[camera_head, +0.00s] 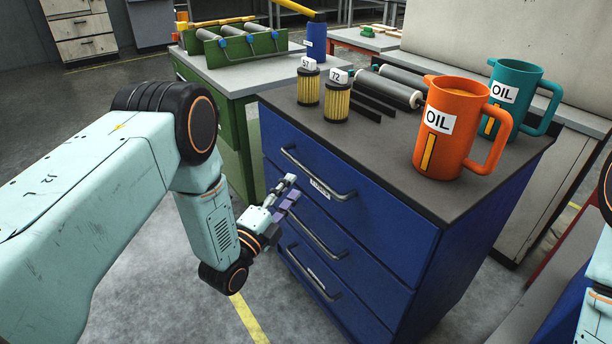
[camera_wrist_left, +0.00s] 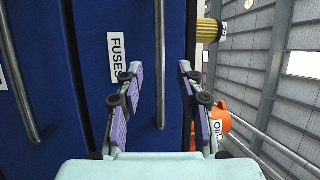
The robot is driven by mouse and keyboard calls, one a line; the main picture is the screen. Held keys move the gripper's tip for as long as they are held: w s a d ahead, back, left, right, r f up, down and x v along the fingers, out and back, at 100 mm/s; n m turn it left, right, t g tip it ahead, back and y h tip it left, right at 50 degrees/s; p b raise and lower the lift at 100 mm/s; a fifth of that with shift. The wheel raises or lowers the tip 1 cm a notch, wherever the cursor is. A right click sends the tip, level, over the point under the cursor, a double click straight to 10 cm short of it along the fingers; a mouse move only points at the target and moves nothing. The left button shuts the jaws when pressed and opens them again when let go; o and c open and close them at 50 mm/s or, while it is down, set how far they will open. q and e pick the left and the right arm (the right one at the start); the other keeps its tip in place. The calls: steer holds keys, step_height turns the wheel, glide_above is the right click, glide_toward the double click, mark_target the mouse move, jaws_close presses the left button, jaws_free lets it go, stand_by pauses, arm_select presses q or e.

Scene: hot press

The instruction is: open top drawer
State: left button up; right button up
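The blue cabinet (camera_head: 350,215) has several stacked drawers with long bar handles. The top drawer (camera_head: 385,225) looks shut, and its handle (camera_head: 318,173) runs just under the dark cabinet top. My left gripper (camera_head: 291,188) is in front of the cabinet, close to this handle. In the left wrist view, the left gripper (camera_wrist_left: 161,82) is open, with its purple-padded fingers apart. The top handle (camera_wrist_left: 160,65) appears between them, with a gap on both sides. I cannot tell whether the fingertips reach past the bar. A FUSES label (camera_wrist_left: 116,58) sits beside it. My right gripper is out of view.
On the cabinet top (camera_head: 385,155) stand an orange oil jug (camera_head: 445,140), a teal oil jug (camera_head: 515,85), two yellow filters (camera_head: 337,100) and dark rollers (camera_head: 385,90). A green bench (camera_head: 240,75) adjoins behind. Floor in front of the cabinet is clear.

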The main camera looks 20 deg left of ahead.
mark_target(305, 173)
arm_select(q)
steer(key=x, duration=0.2)
steer(key=b+x, duration=0.1)
steer(key=x, duration=0.4)
steer(key=shift+w+d+b, duration=0.25)
steer(key=shift+d+b, duration=0.05)
steer(key=shift+d, duration=0.05)
steer(key=shift+a+r, duration=0.1)
steer(key=shift+a, duration=0.1)
steer(key=shift+d, duration=0.1)
steer(key=c, duration=0.5)
jaws_close()
